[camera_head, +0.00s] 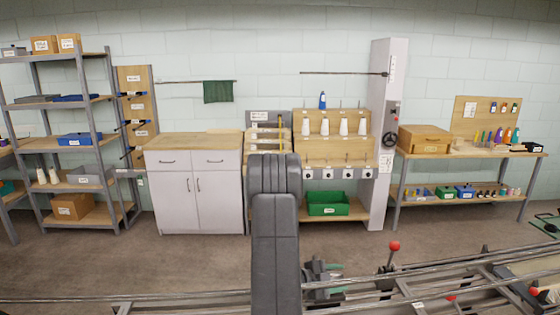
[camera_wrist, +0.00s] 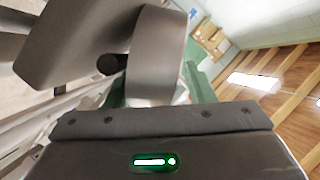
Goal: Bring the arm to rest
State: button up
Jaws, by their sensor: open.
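My arm (camera_head: 275,235) stands upright in the middle of the head view, with its dark grey links stacked one behind the other. In the wrist view the dark housing of my gripper (camera_wrist: 160,130) fills the bottom, with a lit green status light. A thick grey link of my own arm crosses the upper left, close in front of the housing. The fingertips do not show clearly, and nothing held by the gripper is seen.
A machine with long metal rails (camera_head: 450,287) and a red-knobbed lever (camera_head: 393,246) lies low in front. At the back stand a grey shelf rack (camera_head: 91,115), a white cabinet (camera_head: 195,190), a cone rack with a green bin (camera_head: 328,210), a grey column (camera_head: 380,195) and a workbench (camera_head: 470,154).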

jog(key=shift+w+r+n+g+p, duration=0.25)
jog(key=shift+n+p, duration=0.25)
jog(key=shift+p, duration=1.15)
